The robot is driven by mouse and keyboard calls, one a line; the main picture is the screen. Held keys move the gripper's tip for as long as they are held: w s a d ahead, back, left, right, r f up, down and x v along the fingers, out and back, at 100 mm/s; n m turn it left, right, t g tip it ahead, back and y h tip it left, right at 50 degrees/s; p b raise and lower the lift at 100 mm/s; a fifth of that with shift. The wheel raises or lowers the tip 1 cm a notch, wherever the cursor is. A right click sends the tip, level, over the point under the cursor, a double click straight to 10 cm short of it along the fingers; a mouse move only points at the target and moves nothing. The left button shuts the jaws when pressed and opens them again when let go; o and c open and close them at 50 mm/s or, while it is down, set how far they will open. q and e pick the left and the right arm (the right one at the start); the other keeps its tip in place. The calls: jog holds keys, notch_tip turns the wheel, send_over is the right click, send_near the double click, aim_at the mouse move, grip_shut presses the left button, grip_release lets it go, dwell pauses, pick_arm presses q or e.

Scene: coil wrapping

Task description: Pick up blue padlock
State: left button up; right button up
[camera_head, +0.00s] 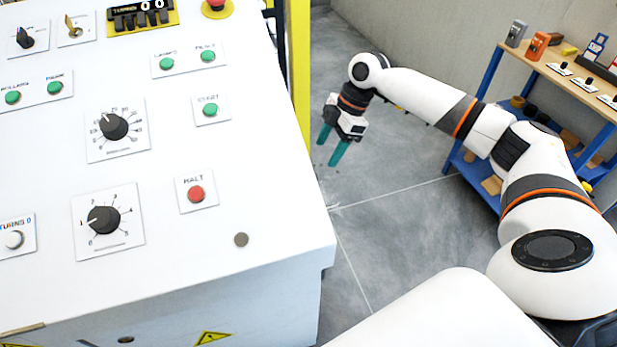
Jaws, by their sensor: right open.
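A small blue item with white parts (595,46) stands on the wooden top of the shelf at the upper right. It may be the blue padlock, but it is too small to be sure. My right gripper (328,153) hangs over the grey floor, just right of the control panel, with its two teal fingers apart and nothing between them. It is far to the left of the shelf. My left gripper is not in view.
The white control panel (150,255) with knobs and buttons fills the left side. The blue-framed shelf (487,75) also carries a grey item (516,33), an orange item (536,46) and several small white-based pieces. Floor between panel and shelf is clear.

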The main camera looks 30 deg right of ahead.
jog(key=p+x, duration=0.1)
jog(key=x, duration=0.7)
jog(key=shift+a+f, duration=0.3)
jog(key=shift+f, duration=0.05)
jog(key=shift+s, duration=0.1)
jog(key=c, duration=1.1)
jog(key=shift+r, duration=0.1)
jog(key=shift+c, duration=0.2)
jog(key=shift+d, duration=0.1)
